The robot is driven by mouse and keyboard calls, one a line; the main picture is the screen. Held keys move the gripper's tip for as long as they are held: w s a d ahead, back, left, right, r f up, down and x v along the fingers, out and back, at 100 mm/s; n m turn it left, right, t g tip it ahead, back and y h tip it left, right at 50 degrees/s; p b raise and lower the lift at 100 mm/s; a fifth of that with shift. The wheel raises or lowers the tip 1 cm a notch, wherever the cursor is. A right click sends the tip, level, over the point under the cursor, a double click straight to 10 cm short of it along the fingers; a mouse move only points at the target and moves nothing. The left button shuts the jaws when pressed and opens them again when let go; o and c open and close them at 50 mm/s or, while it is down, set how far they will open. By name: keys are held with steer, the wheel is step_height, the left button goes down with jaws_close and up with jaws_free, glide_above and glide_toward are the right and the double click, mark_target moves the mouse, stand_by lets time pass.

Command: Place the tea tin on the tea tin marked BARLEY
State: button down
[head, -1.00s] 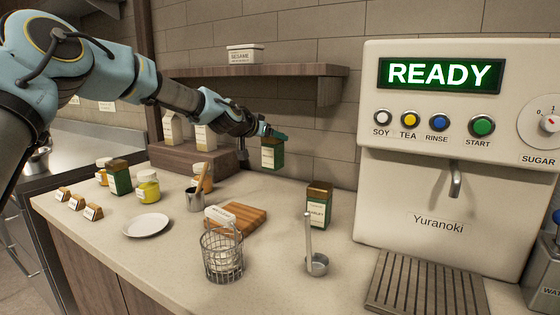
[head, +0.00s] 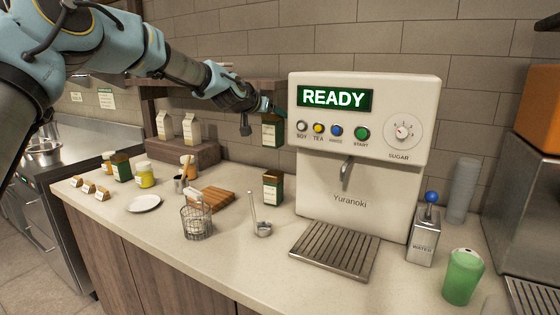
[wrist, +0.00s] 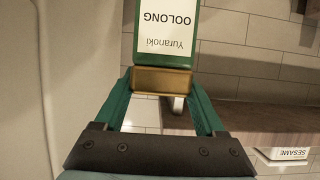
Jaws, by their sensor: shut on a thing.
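My gripper (head: 270,113) is shut on a green tea tin (head: 272,132) with a gold lid. In the wrist view, the fingers (wrist: 163,82) grip the lid end of this tin (wrist: 166,35), and its white label reads OOLONG. The held tin hangs in the air beside the drink machine. Another green tin with a gold-brown top, the BARLEY tin (head: 272,188), stands upright on the counter. It shows below the held tin in the picture, with a clear gap between them. Its label is too small to read surely now. The wrist view does not show it.
The drink machine (head: 350,200) stands close right of both tins. A ladle (head: 262,229) and a wire basket (head: 197,222) are in front. Another green tin (head: 121,168) stands far left. A shelf (wrist: 270,121) runs along the wall.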

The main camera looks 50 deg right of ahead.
mark_target(268, 139)
step_height(268, 139, down, 9)
steer(key=p, duration=0.3)
steer(key=shift+w+r, duration=0.1)
steer(key=shift+r, duration=0.05)
steer(key=shift+f, duration=0.25)
jaws_free()
steer(key=shift+r, duration=0.15)
steer(key=shift+a+r, duration=0.1)
steer(key=b+v, duration=0.4)
steer(key=v, duration=0.7)
steer(key=shift+a+r+b, duration=0.25)
steer(key=shift+a+b, duration=0.05)
steer(key=shift+b, duration=0.1)
